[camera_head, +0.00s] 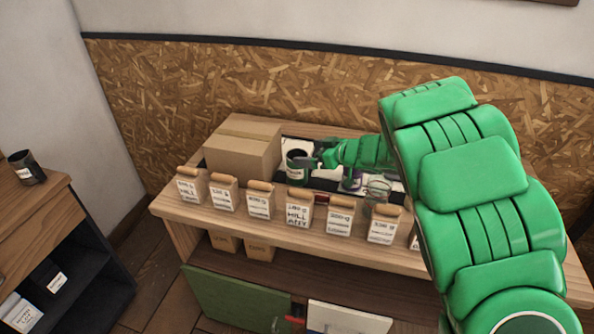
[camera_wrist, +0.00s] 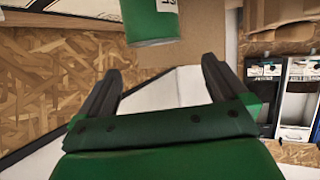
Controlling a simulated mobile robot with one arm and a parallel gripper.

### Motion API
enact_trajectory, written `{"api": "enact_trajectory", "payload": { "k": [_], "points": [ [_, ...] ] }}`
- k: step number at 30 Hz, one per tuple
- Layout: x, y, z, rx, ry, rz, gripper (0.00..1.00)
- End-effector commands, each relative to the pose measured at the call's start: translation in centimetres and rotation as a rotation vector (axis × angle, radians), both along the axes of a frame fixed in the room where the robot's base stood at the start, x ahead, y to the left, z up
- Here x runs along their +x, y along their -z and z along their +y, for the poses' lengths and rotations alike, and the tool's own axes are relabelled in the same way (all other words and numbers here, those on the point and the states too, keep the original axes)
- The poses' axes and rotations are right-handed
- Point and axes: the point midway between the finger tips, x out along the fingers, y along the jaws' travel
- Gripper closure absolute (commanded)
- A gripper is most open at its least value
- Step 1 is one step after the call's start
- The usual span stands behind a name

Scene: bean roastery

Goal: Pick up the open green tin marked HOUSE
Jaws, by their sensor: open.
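A dark green open tin (camera_head: 296,167) with a pale label stands on a white surface on the table, right of a cardboard box, in the head view. Its top looks dark inside. Its label is too small to read there. In the wrist view a green tin (camera_wrist: 150,28) shows at the top, cut by the frame edge, with part of a white label. My gripper (camera_head: 316,161) is close to the tin's right side. In the wrist view my gripper (camera_wrist: 163,70) is open, its fingers apart with nothing between them, and the tin is just beyond the fingertips.
The cardboard box (camera_head: 240,150) stands close left of the tin. Several labelled bags (camera_head: 299,208) line the table's front edge. A purple-marked item (camera_head: 352,180) and a clear glass jar (camera_head: 377,191) stand right of the tin. A chipboard wall (camera_head: 200,85) is behind.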

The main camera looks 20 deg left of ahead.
Motion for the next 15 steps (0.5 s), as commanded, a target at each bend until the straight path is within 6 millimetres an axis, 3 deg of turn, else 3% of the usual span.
{"api": "enact_trajectory", "payload": {
  "k": [5, 15],
  "points": [
    [-0.1, 1.5, -0.6, 0.009, -0.014, 0.038, 0.00],
    [0.7, 2.4, 1.5, 0.010, -0.018, 0.037, 0.00]
  ]
}}
